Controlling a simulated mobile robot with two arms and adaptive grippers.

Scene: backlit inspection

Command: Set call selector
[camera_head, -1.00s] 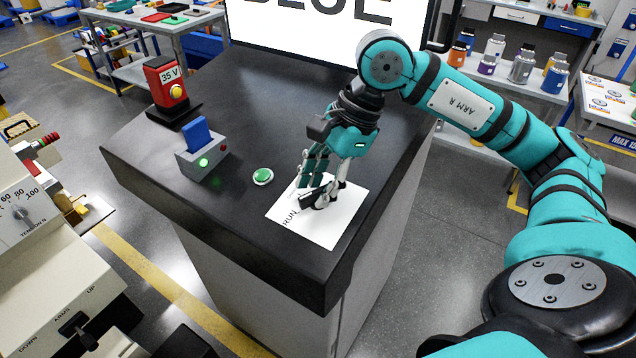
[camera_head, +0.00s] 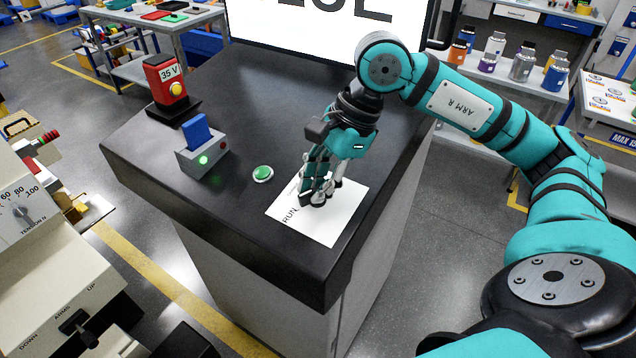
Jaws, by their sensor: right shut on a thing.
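A white plate (camera_head: 328,226) marked RUN lies near the front corner of the dark console top. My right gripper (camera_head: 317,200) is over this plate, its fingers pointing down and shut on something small. The fingers hide most of what they hold; it sits where a black handle showed before, probably the selector. I cannot read its setting, and only the word RUN shows on the plate. My left gripper is not in view. A screen (camera_head: 400,40) behind the console shows large dark letters, cut off by the top of the picture.
On the console (camera_head: 300,90) stand a green button (camera_head: 263,174), a grey holder (camera_head: 203,158) with a blue card (camera_head: 197,131), and a red box (camera_head: 167,76) marked 35 V. A beige machine (camera_head: 45,270) with a dial is at the left. The console's middle is clear.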

